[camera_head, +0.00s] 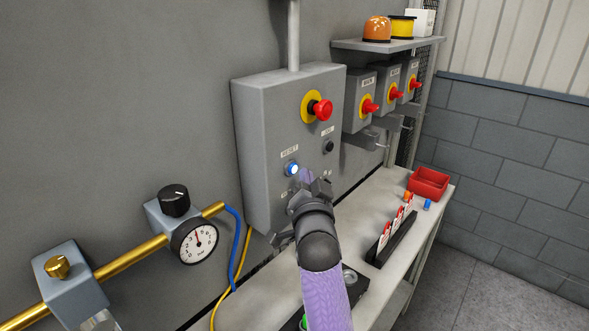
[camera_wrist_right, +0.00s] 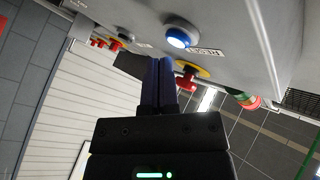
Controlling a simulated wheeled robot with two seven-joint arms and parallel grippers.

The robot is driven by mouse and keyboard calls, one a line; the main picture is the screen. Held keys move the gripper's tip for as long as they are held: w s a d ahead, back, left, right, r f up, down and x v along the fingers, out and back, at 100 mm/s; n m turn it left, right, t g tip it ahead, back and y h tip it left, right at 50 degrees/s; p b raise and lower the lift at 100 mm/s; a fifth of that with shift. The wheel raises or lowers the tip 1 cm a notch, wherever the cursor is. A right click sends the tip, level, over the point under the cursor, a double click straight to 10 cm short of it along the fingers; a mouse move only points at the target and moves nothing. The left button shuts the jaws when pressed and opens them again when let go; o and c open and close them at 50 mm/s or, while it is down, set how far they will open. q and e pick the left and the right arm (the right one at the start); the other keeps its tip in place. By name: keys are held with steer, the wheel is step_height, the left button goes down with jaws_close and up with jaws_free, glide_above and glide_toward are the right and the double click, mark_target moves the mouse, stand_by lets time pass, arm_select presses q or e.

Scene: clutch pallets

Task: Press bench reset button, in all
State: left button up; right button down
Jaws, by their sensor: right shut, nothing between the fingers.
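The reset button (camera_head: 291,169) is a round blue-white lit button on the front of a grey control box (camera_head: 256,120), with a RESET label above it. In the right wrist view the lit button (camera_wrist_right: 180,37) shows just beyond the fingertips, beside its label. My right gripper (camera_head: 306,176) is close to the box front, just right of and slightly below the button. Its blue fingers (camera_wrist_right: 158,62) are together and empty. A gap seems to show between fingertips and button; contact cannot be confirmed. My left gripper is out of view.
A red emergency stop (camera_head: 322,109) sticks out above the button, and a black knob (camera_head: 328,146) sits to its right. Smaller switch boxes (camera_head: 359,98) hang farther right. The bench (camera_head: 387,187) below holds a red bin (camera_head: 429,183) and a tag rack (camera_head: 392,240).

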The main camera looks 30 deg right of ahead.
stand_by(0.9)
steer(key=shift+w, duration=0.1)
steer(key=shift+w+a, duration=0.15)
steer(key=shift+w, duration=0.15)
steer(key=shift+w+a+b, duration=0.15)
steer(key=shift+w+b, duration=0.3)
steer(key=shift+b, duration=0.1)
stand_by(0.8)
steer(key=shift+s, duration=0.15)
steer(key=shift+s+d+p, duration=0.3)
steer(key=shift+s+p, duration=0.35)
steer(key=shift+p, duration=0.15)
